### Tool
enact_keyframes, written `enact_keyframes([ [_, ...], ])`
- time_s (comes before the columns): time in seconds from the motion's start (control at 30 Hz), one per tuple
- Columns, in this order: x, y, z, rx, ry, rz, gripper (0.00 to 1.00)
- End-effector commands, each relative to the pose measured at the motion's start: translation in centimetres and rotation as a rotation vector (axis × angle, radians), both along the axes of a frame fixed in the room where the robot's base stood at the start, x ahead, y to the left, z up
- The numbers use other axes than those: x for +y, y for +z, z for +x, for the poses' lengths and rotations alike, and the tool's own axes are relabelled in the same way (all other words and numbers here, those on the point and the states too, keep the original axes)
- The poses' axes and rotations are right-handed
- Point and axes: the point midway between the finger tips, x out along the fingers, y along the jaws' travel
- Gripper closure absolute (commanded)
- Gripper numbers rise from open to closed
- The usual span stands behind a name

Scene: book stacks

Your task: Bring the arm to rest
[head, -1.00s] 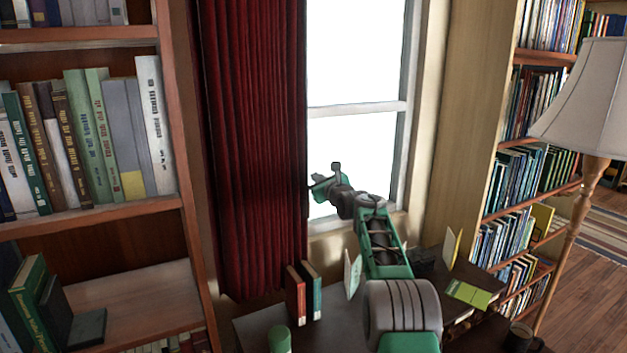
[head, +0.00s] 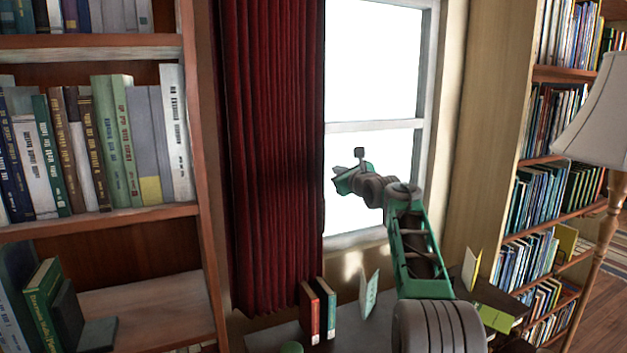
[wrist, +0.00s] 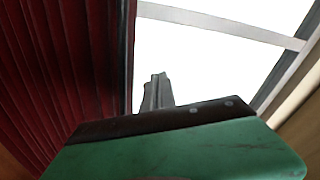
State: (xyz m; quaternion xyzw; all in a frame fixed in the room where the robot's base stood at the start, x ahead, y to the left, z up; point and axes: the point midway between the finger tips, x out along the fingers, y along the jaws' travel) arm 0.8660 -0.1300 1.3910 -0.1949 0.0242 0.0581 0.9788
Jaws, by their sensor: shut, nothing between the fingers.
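My gripper (head: 337,170) is at the end of my raised green and grey arm, in front of the bright window in the head view. It points left toward the red curtain. In the wrist view its fingers (wrist: 158,90) are together with nothing between them. The fingers show against the white window pane, close to the curtain's edge in the picture. I cannot tell how far they are from the curtain.
The red curtain (head: 270,150) hangs left of the window (head: 375,60). A bookshelf (head: 100,222) stands at left, another (head: 540,75) at right behind a floor lamp (head: 597,120). Below the arm, a dark desk (head: 262,338) holds a red book (head: 308,312) and a teal book (head: 327,310).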

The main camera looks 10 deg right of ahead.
Motion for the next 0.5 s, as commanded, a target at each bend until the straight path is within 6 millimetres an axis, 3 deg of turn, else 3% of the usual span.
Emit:
enact_keyframes([
  [0.17, -0.2, -1.5, -0.1, 0.009, 0.044, -0.500, 1.00],
  [0.27, -1.1, -4.2, -0.4, 0.066, 0.100, -0.890, 1.00],
  [0.37, -2.3, -11.5, -1.3, 0.198, 0.239, -1.237, 1.00],
  [0.5, -3.3, -23.5, -4.9, 0.370, 0.549, -1.568, 1.00],
])
